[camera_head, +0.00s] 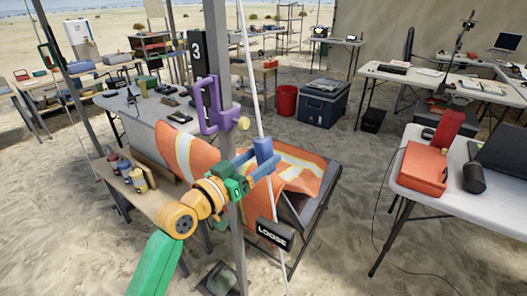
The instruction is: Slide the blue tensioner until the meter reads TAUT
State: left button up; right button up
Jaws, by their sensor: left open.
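The blue tensioner (264,149) sits on a slanted white line (251,62) in front of the grey pole (218,40). The meter (274,233), a dark box low on the line, reads LOOSE. My left arm comes in from the lower left, and its gripper (262,166) is open at the tensioner. Its blue fingers appear to lie around the tensioner's lower part; I cannot tell whether they touch it. Part of the tensioner is hidden by the fingers. My right gripper is not in view.
A purple bracket (211,106) with a yellow knob is on the pole above my gripper. A white table (492,178) with an orange case (424,168) stands at right. Open sand lies between.

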pick_arm(q)
jog(key=shift+x, duration=1.05)
jog(key=shift+f, duration=0.1)
grip_shut()
dwell(0.5)
